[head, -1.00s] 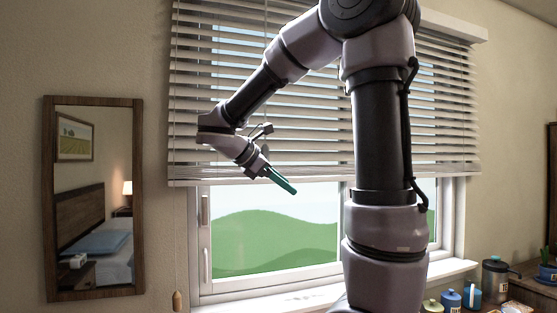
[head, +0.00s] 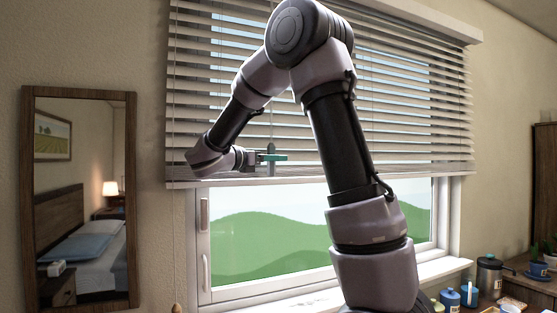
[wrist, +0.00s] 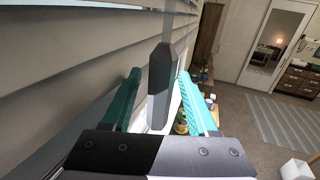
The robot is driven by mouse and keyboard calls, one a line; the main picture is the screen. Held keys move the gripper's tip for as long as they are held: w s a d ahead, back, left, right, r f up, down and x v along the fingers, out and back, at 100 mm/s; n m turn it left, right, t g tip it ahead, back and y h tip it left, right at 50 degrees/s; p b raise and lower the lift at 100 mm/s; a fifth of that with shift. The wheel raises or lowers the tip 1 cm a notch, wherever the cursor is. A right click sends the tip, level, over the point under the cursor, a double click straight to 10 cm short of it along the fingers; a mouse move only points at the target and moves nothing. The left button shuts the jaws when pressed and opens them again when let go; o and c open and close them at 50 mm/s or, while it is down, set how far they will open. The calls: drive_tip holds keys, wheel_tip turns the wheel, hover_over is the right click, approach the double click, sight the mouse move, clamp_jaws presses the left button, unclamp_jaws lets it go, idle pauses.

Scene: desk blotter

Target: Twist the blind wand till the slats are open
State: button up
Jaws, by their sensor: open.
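The blind (head: 410,120) hangs over the window, its slats tilted, with bright gaps between many of them. The wand's grey handle (head: 271,150) hangs upright in front of the lower slats. In the wrist view the wand handle (wrist: 161,85) stands between my two teal fingers, with a gap on each side. My gripper (head: 273,157) is level, points right along the blind and is open around the handle. It also shows in the wrist view (wrist: 160,75). The wand's upper part is hard to make out in the head view.
A pull cord with a wooden knob (head: 177,308) hangs left of the window, beside a framed mirror (head: 82,200). Jars and a flask (head: 489,275) stand at the lower right. The slats run close along the left of my gripper in the wrist view.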

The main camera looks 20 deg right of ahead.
drive_tip(key=shift+x, duration=1.15)
clamp_jaws()
drive_tip(key=shift+s+d+m+g+h, duration=0.1)
drive_tip(key=shift+s+m+g+h, duration=0.1)
drive_tip(key=shift+m+g, duration=0.75)
drive_tip(key=shift+s+a+m+g+h, duration=0.15)
drive_tip(key=shift+m+g, duration=0.35)
drive_tip(key=shift+g, duration=0.8)
drive_tip(key=shift+s+d+m+g+h, duration=0.15)
drive_tip(key=shift+s+m+g, duration=0.1)
drive_tip(key=shift+m+g, duration=0.7)
unclamp_jaws()
